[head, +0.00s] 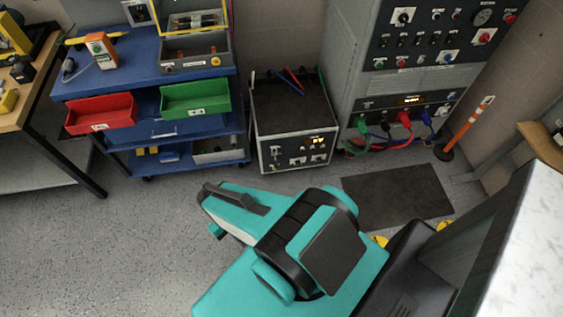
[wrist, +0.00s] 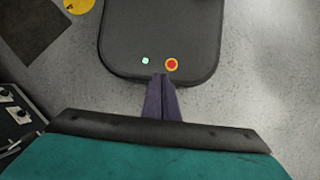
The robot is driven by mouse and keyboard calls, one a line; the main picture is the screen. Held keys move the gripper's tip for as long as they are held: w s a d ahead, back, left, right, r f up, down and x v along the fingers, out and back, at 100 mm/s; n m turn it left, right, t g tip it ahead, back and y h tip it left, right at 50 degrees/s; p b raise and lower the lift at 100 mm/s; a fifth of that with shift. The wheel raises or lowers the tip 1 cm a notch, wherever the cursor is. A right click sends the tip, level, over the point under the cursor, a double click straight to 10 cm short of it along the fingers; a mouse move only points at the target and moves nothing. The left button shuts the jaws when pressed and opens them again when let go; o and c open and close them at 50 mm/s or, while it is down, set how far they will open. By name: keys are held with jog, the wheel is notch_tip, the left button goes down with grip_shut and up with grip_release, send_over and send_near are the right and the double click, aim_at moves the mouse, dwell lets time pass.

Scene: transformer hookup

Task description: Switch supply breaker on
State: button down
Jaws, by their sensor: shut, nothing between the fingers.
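A grey cabinet (head: 350,65) stands at the back right in the head view. Its dark upper panel (head: 420,50) carries a row of small switches, knobs, a round gauge and red buttons. I cannot tell which switch is the supply breaker, or its position. A lower panel (head: 408,110) has a lit display and green, black, red and blue plugs with cables. My gripper (wrist: 162,82) is shut and empty in the wrist view, pointing down over my own dark base, far from the cabinet. The gripper's fingers cannot be made out in the head view.
A boxy unit (head: 297,150) with a lit display stands on the floor left of the cabinet. A blue cart (head: 135,80) holds red (head: 100,113) and green (head: 195,98) bins. A dark mat (head: 397,196) lies before the cabinet. An orange post (head: 465,128) stands right.

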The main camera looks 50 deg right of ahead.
jog(key=shift+a, duration=0.2)
jog(key=w+d+f+m+t+y+b, duration=0.1)
jog(key=w+d+f+m+y+b, duration=0.15)
jog(key=w+f+b, duration=0.35)
jog(key=w+d+f+m+t+y+b, duration=0.1)
jog(key=w+d+f+m+y+b, duration=0.2)
jog(key=f+b, duration=0.35)
jog(key=w+d+f+m+t+y+b, duration=0.1)
jog(key=w+d+f+m+t+b, duration=0.1)
jog(key=w+d+f+m+b, duration=0.4)
jog(key=w+d+f+m+t+y+b, duration=0.2)
jog(key=w+d+b, duration=0.2)
jog(key=d+b, duration=0.35)
jog(key=w+d+f+m+t+b, duration=0.1)
jog(key=d+f+m+t+b, duration=0.15)
jog(key=d+b, duration=0.4)
jog(key=w+d+f+m+t+b, duration=0.1)
jog(key=d+f+t+b, duration=0.2)
jog(key=d, duration=0.7)
jog(key=s+d+m+t+b, duration=0.2)
jog(key=d+b, duration=0.3)
jog(key=d, duration=0.4)
jog(key=s+d+m+t+h+b, duration=0.1)
jog(key=s+d+m+t+b, duration=0.1)
jog(key=d, duration=0.7)
jog(key=s+t+b, duration=0.1)
jog(key=s+b, duration=0.1)
jog(key=b, duration=0.1)
jog(key=shift+d+r+m, duration=0.25)
jog(key=shift+r+m, duration=0.15)
